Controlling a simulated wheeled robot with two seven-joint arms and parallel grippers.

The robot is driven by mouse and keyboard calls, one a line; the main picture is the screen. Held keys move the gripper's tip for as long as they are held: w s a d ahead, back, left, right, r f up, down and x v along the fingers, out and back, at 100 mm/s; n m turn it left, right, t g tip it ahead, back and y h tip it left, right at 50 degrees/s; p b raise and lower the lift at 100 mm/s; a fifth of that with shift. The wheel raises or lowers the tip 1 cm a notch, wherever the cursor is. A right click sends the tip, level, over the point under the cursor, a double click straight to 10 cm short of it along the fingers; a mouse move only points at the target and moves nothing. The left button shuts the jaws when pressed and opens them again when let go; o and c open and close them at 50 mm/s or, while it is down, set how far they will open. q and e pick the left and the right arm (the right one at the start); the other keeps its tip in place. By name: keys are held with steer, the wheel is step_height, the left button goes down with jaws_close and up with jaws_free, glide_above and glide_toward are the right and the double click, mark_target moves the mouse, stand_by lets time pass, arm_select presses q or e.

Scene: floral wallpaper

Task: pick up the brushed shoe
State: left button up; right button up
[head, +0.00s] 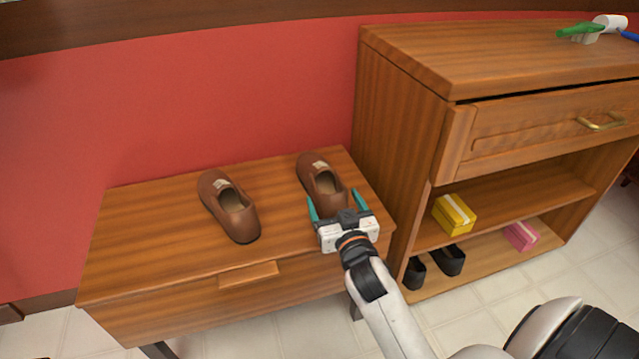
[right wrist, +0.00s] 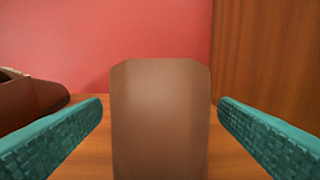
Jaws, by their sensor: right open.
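Two brown shoes rest on the low wooden bench (head: 165,261). The right shoe (head: 321,180) has its near end between the teal fingers of my right gripper (head: 335,207). In the right wrist view the right shoe (right wrist: 160,120) stands between the fingers (right wrist: 160,108), with a gap on each side. My right gripper is open. The left shoe (head: 230,207) lies apart to the left, and part of it shows in the right wrist view (right wrist: 30,98). I cannot tell from the pictures which shoe is brushed. My left gripper is not in view.
A wooden cabinet (head: 405,120) stands close to the right of the bench. Its shelves hold a yellow box (head: 454,215), a pink box (head: 521,236) and black shoes (head: 448,260). A green item (head: 576,31) lies on its top. The red wall (head: 200,90) is behind the bench.

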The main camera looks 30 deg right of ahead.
mark_target(324, 180)
steer(key=b+x, duration=0.1)
steer(key=x, duration=0.2)
steer(key=shift+w+d+f, duration=0.1)
steer(key=shift+w, duration=0.25)
steer(key=c, duration=1.2)
steer(key=shift+c, duration=0.3)
